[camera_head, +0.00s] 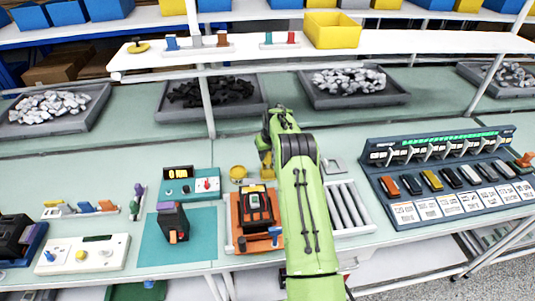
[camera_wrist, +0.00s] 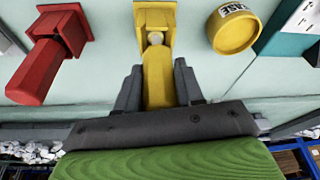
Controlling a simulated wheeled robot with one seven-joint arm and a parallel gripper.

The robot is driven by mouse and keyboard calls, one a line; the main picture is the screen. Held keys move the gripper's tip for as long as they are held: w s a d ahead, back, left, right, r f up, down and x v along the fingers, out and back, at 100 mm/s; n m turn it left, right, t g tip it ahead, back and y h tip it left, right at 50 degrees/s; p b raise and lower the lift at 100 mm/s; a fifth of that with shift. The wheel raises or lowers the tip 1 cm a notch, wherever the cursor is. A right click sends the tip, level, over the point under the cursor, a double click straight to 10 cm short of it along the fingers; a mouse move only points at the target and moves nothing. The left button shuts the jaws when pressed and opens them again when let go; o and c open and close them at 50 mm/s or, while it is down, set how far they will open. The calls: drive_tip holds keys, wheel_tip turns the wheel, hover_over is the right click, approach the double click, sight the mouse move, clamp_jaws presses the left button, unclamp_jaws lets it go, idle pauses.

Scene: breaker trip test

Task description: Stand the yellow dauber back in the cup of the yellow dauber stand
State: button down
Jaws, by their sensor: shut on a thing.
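My gripper (camera_wrist: 158,92) is shut on the yellow dauber (camera_wrist: 158,78) in the wrist view, one finger on each side of its shaft. The dauber's pale round tip shows at the yellow dauber stand (camera_wrist: 155,17), at the top middle of that view. I cannot tell whether the tip is inside the cup or just over it. In the head view my green arm reaches over the bench, and a bit of yellow (camera_head: 266,162) shows by its far end. The fingers are not clear there.
A red dauber in its red stand (camera_wrist: 58,45) is left of the yellow stand in the wrist view. A round yellow tin (camera_wrist: 235,28) is on the right; it also shows in the head view (camera_head: 238,172). An orange fixture (camera_head: 240,240) and a breaker rack (camera_head: 445,200) flank my arm.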

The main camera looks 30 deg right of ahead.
drive_tip(key=shift+f+b, duration=0.55)
drive_tip(key=shift+f, duration=0.25)
drive_tip(key=c, duration=0.6)
unclamp_jaws()
drive_tip(key=v, duration=1.5)
drive_tip(key=shift+s+r, duration=0.1)
drive_tip(key=shift+r, duration=0.3)
